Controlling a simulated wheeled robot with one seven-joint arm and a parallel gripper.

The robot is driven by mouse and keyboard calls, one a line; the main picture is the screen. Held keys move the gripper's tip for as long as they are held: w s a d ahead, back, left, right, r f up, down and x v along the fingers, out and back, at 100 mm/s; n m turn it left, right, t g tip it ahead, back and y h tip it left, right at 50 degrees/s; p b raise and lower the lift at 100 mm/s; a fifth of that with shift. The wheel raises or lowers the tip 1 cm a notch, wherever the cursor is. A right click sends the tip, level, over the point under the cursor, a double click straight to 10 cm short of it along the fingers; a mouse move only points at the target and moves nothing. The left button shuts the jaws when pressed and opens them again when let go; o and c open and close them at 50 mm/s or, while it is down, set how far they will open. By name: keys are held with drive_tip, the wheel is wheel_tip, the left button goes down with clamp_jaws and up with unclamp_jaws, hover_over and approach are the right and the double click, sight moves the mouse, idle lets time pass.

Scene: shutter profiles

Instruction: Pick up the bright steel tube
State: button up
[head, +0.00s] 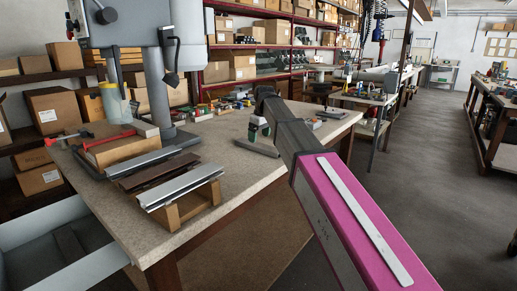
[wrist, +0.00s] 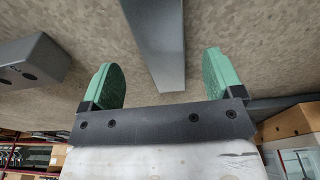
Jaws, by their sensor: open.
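A straight grey metal bar, which looks like the steel tube (head: 257,148), lies flat on the workbench just below my gripper in the head view. In the wrist view, the tube (wrist: 155,35) runs from the top edge, and its near end lies between the two green fingers as seen from here. My gripper (head: 257,127) is open, with its fingers (wrist: 162,68) apart on either side of the tube and no visible contact. The height gap between fingers and tube is hard to tell.
Several metal and brown profiles (head: 180,188) rest on a wooden support at the front left, beside a grey machine column (head: 157,90). A dark block (wrist: 30,62) with holes is at left in the wrist view.

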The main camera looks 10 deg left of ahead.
sight(258, 145)
wheel_tip(258, 145, down, 4)
drive_tip(key=shift+a+f, duration=0.15)
drive_tip(key=shift+f, duration=0.05)
drive_tip(key=c, duration=1.4)
drive_tip(key=shift+o, duration=0.2)
drive_tip(key=shift+r, duration=0.1)
drive_tip(key=shift+r, duration=0.1)
